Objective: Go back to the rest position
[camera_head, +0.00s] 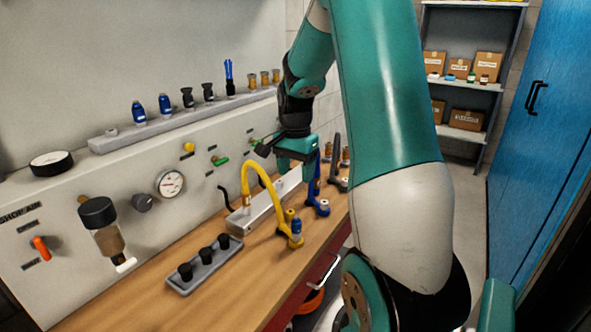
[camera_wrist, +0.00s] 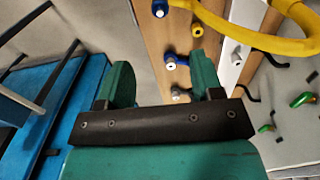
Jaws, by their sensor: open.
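My gripper (camera_head: 296,158) hangs at the end of my arm over the far part of the wooden bench (camera_head: 132,304), close to the panel. In the wrist view my gripper (camera_wrist: 163,72) has its two green fingers apart, with nothing between them. A yellow curved hose (camera_head: 246,172) arches over the bench nearer the camera; it also shows at the upper right of the wrist view (camera_wrist: 255,38). A blue hose (camera_head: 315,185) stands just below and beside my gripper, partly hidden. Whether my gripper touches anything cannot be told.
A panel with a gauge (camera_head: 170,183) and coloured valves stands behind the bench. A grey ledge (camera_head: 125,139) carries blue, black and brass fittings. A grey tray (camera_head: 178,287) holds black pieces. A blue cabinet (camera_head: 540,130) and a shelf with boxes (camera_head: 489,66) stand at right, with open floor before them.

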